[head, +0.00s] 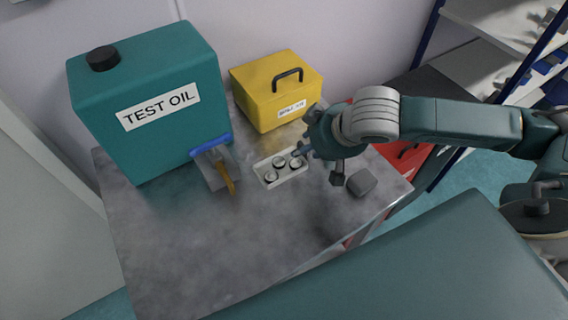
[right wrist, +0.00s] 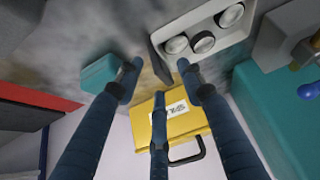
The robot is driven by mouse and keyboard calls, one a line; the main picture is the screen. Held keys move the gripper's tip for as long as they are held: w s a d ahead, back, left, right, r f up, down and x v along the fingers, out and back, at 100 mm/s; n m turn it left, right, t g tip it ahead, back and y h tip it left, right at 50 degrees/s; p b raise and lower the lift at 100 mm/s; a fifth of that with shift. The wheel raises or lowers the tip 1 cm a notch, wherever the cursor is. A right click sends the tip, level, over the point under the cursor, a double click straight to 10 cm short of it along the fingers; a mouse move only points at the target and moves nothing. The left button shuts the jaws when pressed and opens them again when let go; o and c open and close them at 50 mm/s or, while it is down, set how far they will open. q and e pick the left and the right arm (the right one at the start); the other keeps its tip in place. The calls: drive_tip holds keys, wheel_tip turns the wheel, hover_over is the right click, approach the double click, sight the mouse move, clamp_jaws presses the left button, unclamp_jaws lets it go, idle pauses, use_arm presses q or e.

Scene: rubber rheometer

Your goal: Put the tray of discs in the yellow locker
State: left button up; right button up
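A white tray (head: 262,175) with three round silver discs (head: 279,163) lies on the grey worktop. The tray (right wrist: 242,45) also shows at the top of the right wrist view. My right gripper (head: 318,158) is beside the tray's right end, close above the worktop. In the right wrist view its fingers (right wrist: 158,78) are spread with nothing between them; I cannot tell whether one touches the tray. A yellow box (head: 262,108) with a black handle and a label stands behind the tray; it also shows in the right wrist view (right wrist: 180,127). No separate locker shows. My left gripper is out of view.
A large teal TEST OIL container (head: 160,145) stands at the back left. A grey holder (head: 208,176) with blue and orange parts is left of the tray. A small grey block (head: 362,183) lies to the right, near a red case (head: 412,158). The front worktop is clear.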

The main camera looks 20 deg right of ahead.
drive_tip(key=shift+w+f, duration=0.3)
drive_tip(key=shift+f, duration=0.2)
clamp_jaws()
